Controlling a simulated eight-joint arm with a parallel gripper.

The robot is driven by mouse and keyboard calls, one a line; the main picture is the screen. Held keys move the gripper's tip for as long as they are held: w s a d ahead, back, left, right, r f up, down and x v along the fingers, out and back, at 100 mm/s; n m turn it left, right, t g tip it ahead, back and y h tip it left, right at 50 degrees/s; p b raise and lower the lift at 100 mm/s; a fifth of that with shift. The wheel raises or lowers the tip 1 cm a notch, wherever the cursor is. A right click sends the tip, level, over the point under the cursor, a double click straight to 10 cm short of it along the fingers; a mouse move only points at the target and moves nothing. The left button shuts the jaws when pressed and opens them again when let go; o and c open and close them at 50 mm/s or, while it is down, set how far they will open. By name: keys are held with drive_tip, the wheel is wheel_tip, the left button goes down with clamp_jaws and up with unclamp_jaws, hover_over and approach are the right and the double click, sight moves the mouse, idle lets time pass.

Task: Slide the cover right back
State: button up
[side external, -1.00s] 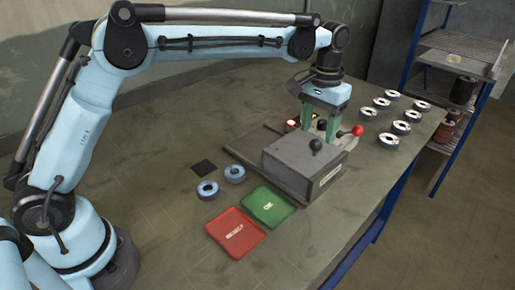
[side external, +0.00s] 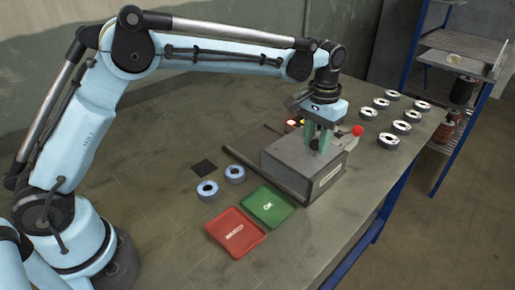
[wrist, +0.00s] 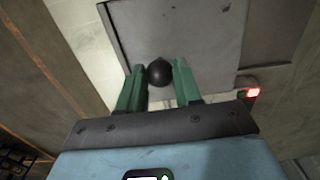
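The cover (side external: 290,158) is a grey metal plate on top of a grey box-shaped fixture (side external: 325,176), with a black ball knob standing on it. In the wrist view the cover (wrist: 205,35) fills the upper middle and the knob (wrist: 159,73) lies between my fingertips. My gripper (side external: 317,146) is above the cover with its green fingers around the knob. In the wrist view my gripper (wrist: 160,78) is open, one finger on each side; the left finger looks very near the knob, and contact cannot be told. The inside of the fixture is hidden.
A red ball lever (side external: 358,131) sticks up at the fixture's right. A red light (side external: 291,122) glows behind it. A green tray (side external: 267,205), a red tray (side external: 235,232) and two blue-grey discs (side external: 207,190) are in front. Several discs (side external: 388,141) stand in rows at right.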

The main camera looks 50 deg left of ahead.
drive_tip(key=a, duration=1.4)
drive_tip(key=shift+a, duration=0.2)
drive_tip(key=o, duration=0.8)
drive_tip(key=shift+d, duration=0.15)
wheel_tip(320, 180, up, 8)
idle(0.9)
idle(0.4)
drive_tip(key=s+d+r+t, duration=0.1)
drive_tip(key=s+r+t, duration=0.25)
drive_tip(key=s, duration=0.75)
drive_tip(key=s+d+f+t, duration=0.1)
drive_tip(key=s+f+t, duration=0.2)
drive_tip(key=s+f, duration=0.4)
drive_tip(key=s, duration=0.3)
drive_tip(key=shift+f+t, duration=0.2)
drive_tip(key=shift+t, duration=0.15)
